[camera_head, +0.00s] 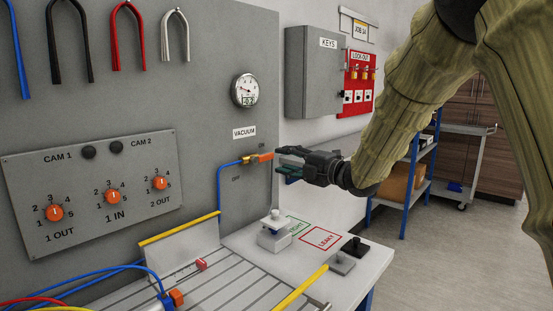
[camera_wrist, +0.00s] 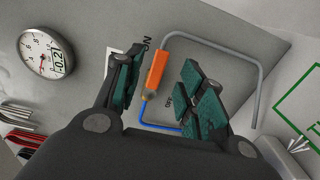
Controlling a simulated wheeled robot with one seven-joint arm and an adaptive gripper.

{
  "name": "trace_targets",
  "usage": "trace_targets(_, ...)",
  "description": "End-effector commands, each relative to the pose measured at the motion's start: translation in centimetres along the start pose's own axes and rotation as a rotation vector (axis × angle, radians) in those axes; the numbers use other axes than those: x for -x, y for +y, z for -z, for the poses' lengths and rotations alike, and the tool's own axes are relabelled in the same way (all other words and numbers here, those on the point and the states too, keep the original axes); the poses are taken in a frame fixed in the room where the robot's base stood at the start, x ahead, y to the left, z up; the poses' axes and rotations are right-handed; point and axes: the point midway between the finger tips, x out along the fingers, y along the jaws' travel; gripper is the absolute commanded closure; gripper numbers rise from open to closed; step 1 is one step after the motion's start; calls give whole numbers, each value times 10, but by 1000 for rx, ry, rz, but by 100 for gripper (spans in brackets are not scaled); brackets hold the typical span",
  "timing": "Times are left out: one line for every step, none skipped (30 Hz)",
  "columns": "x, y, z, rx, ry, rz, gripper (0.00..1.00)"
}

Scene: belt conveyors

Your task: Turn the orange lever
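The orange lever (camera_head: 264,157) sits on a small valve on the grey panel, under the VACUUM label. It points roughly sideways to the right in the head view. In the wrist view the orange lever (camera_wrist: 157,65) shows in the gap between my fingers. My gripper (camera_head: 284,162) is just right of the lever's end in the head view, with its fingers facing the panel. In the wrist view my gripper (camera_wrist: 165,85) is open, with a teal-padded finger on each side of the lever and gaps showing. I cannot tell how deep the fingers reach around it.
A blue tube (camera_head: 219,185) and a grey pipe (camera_wrist: 258,75) run to the valve. A round gauge (camera_head: 245,90) is above it. A white stand (camera_head: 274,233) is on the bench below. A grey KEYS cabinet (camera_head: 312,75) hangs behind my gripper.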

Motion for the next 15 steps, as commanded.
trace_targets(10,1,-1,-1,-2,0,61)
trace_targets(15,0,-1,-1,-2,0,61)
trace_targets(22,0,-1,-1,-2,0,61)
trace_targets(26,0,-1,-2,-2,0,61)
trace_targets(30,0,0,-1,-2,0,61)
trace_targets(35,1,-1,-1,-1,-1,61)
trace_targets(39,1,-1,-1,-1,-1,61)
trace_targets(42,0,-1,-1,-1,0,61)
trace_targets(46,0,-1,-1,-1,1,61)
trace_targets(48,0,-1,0,-1,1,61)
trace_targets(50,0,-1,0,-1,1,61)
trace_targets(52,0,-1,0,-1,1,61)
trace_targets(53,0,-1,0,-1,1,61)
trace_targets(54,0,-1,0,-1,1,61)
trace_targets(54,0,-1,0,-1,0,61)
